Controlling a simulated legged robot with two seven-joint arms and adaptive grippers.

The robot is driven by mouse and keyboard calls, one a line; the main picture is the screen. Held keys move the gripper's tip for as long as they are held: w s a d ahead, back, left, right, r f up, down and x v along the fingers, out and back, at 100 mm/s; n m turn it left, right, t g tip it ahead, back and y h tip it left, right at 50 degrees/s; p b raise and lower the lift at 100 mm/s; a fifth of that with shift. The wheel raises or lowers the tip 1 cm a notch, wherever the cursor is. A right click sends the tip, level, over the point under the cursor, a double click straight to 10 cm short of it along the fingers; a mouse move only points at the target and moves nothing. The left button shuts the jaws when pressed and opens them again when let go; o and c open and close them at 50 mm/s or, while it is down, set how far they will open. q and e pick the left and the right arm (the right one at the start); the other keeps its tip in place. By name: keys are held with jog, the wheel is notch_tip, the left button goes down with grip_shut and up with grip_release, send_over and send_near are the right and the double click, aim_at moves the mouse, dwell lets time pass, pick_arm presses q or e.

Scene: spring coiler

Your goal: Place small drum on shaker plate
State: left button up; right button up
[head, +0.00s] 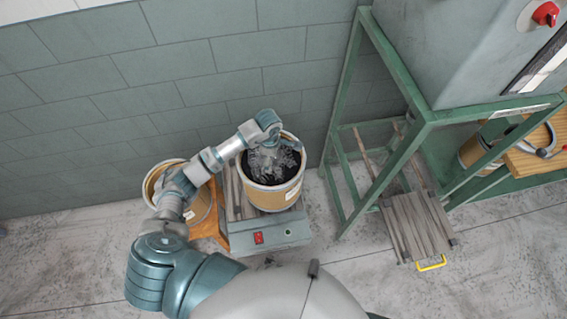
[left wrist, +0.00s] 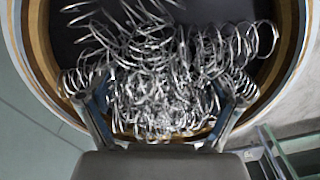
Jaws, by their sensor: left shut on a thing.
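The small drum (head: 270,198) is tan with a pale label and holds a heap of shiny metal springs (left wrist: 165,75). In the head view it stands upright over the shaker plate (head: 234,205), whose grey base has a red switch; I cannot tell whether its bottom touches the plate. My left gripper (head: 272,150) reaches over the far rim of the drum. In the left wrist view its two fingers (left wrist: 165,108) sit either side of the springs at the drum's rim (left wrist: 25,45), with the fingertips partly hidden among the coils. My right gripper is out of view.
A second tan drum (head: 201,203) stands left of the shaker, partly behind my arm. A green machine frame (head: 376,160) stands close on the right, with a slatted wooden piece (head: 418,225) below it. A tiled wall (head: 150,60) is behind.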

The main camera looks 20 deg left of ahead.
pick_arm(q)
jog(key=w+a+f+p, duration=0.1)
jog(key=a+f+p, duration=0.1)
jog(key=a+f, duration=0.2)
jog(key=shift+w+a, duration=0.35)
jog(key=shift+a, duration=1.15)
jog(key=o, duration=1.5)
jog(key=shift+s+f, duration=0.1)
jog(key=shift+f, duration=0.05)
jog(key=shift+o, duration=0.2)
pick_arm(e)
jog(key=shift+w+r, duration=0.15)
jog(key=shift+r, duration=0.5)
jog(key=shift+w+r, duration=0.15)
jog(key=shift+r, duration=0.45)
pick_arm(q)
notch_tip(320, 180, up, 12)
jog(key=b, duration=0.2)
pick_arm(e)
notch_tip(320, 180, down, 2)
